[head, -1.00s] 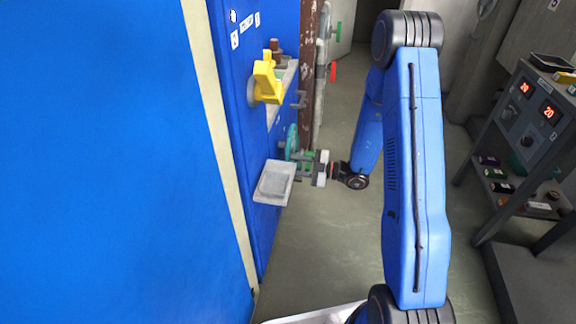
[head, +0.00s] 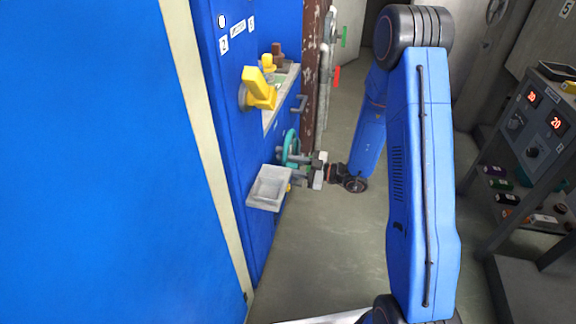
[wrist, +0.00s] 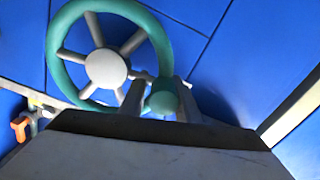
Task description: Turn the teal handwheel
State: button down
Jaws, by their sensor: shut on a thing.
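The teal handwheel (head: 290,145) is mounted on the blue wall panel, seen nearly edge-on in the head view. In the wrist view the handwheel (wrist: 64,85) shows its round rim, grey spokes and grey hub. My gripper (head: 309,160) reaches it from the right. In the wrist view my gripper (wrist: 162,104) has its two grey fingers on either side of a teal knob at the lower right of the rim, shut on it. The wheel's lower edge is partly hidden behind my gripper.
A grey tray (head: 269,188) juts from the panel just below the wheel. A yellow handle (head: 260,88) sticks out above. Pipes with a green and a red handle (head: 337,74) stand behind. A shelf cart (head: 535,125) is at right; the floor between is clear.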

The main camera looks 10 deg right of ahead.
jog(key=shift+s+a+r, duration=0.2)
jog(key=shift+s+a, duration=0.05)
jog(key=shift+s, duration=0.15)
dwell(0.3)
jog(key=c, duration=1.5)
grip_release()
jog(key=shift+a+r, duration=0.1)
jog(key=shift+o, duration=0.2)
jog(key=shift+w+d, duration=0.2)
jog(key=v, duration=1.7)
jog(key=shift+d, duration=0.2)
